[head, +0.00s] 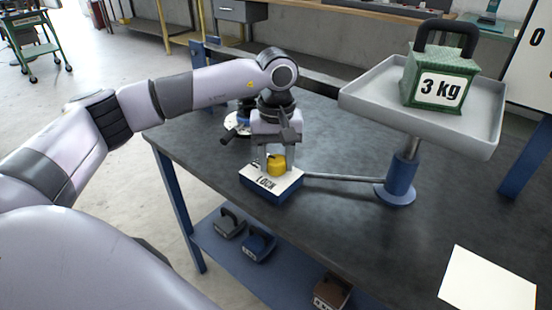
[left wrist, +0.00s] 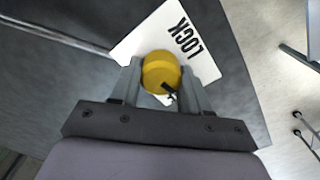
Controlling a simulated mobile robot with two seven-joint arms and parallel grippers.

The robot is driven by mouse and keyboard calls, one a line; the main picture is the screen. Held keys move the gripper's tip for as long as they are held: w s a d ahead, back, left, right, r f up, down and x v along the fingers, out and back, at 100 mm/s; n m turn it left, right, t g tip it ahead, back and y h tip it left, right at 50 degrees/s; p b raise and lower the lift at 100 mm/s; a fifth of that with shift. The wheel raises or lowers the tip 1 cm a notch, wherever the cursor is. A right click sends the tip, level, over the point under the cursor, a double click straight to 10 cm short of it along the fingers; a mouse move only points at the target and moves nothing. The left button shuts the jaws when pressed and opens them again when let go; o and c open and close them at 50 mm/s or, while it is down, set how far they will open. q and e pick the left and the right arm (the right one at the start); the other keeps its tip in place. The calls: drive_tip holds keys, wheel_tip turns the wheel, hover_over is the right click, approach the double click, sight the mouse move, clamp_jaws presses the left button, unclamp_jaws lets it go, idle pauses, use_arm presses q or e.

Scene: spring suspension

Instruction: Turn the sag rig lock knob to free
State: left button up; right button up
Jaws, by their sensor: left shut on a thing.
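The yellow lock knob (head: 277,164) sits on a blue box with a white top plate (head: 259,184) marked LOCK. My left gripper (head: 276,160) points down from above and is shut on the knob, one finger on each side. In the left wrist view the knob (left wrist: 161,72) is between the two fingers (left wrist: 160,85), with a dark pointer mark at its lower right. The word LOCK shows on the white plate (left wrist: 150,40); the rest of the plate's lettering is hidden. My right gripper is not in view.
A rod joins the lock box to a blue post (head: 399,186) carrying a grey tray (head: 372,98) with a green 3 kg weight (head: 440,78). A white sheet (head: 487,281) lies at the right front of the dark table (head: 330,230). Several weights rest on the shelf below.

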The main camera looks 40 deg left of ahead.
sight(276, 158)
use_arm(q)
drive_tip(key=shift+m, duration=0.7)
drive_tip(key=shift+r, duration=0.1)
drive_tip(key=o, duration=1)
wheel_tip(276, 158, up, 7)
drive_tip(key=shift+r, duration=0.1)
